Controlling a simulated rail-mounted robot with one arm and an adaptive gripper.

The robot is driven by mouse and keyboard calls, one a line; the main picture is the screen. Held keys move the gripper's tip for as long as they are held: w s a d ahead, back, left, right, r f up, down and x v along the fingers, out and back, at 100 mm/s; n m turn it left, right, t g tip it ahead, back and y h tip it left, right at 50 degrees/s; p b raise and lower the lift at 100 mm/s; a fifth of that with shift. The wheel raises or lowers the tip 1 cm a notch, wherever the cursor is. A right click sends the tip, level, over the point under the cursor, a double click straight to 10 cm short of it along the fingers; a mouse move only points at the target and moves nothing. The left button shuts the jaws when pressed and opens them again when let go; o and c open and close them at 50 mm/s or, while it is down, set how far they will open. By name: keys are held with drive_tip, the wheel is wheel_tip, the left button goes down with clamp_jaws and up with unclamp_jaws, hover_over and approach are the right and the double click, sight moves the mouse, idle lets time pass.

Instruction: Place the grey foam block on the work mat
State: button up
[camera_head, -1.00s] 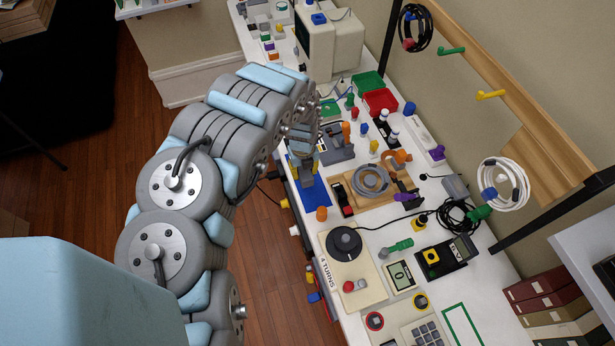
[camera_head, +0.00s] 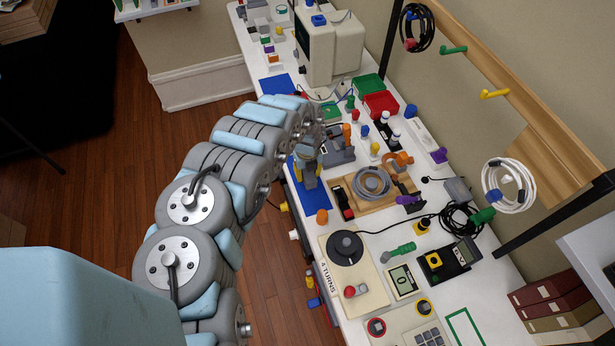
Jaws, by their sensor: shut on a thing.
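My gripper (camera_head: 307,172), with yellow fingers, is shut on the grey foam block (camera_head: 310,181). The block is over a blue mat (camera_head: 318,201) at the front edge of the bench. Part of this mat is hidden by the gripper and block. I cannot tell whether the block touches the mat. A second blue mat (camera_head: 275,84) lies bare farther back on the bench. Which of the two is the work mat is not clear from the picture.
Right of the gripper are a grey fixture (camera_head: 337,151) and a wooden board (camera_head: 385,195) with a cable coil. An orange knob (camera_head: 321,216) stands close to the mat's near end. A dial panel (camera_head: 345,247) lies nearer. Red (camera_head: 381,104) and green trays stand behind.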

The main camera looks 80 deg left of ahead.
drive_tip(key=shift+f, duration=1)
drive_tip(key=shift+f, duration=0.1)
drive_tip(key=o, duration=0.9)
drive_tip(key=shift+c, duration=0.2)
drive_tip(key=shift+a+r, duration=0.1)
drive_tip(key=shift+r, duration=0.85)
drive_tip(key=shift+r+p, duration=0.95)
drive_tip(key=shift+r, duration=4.2)
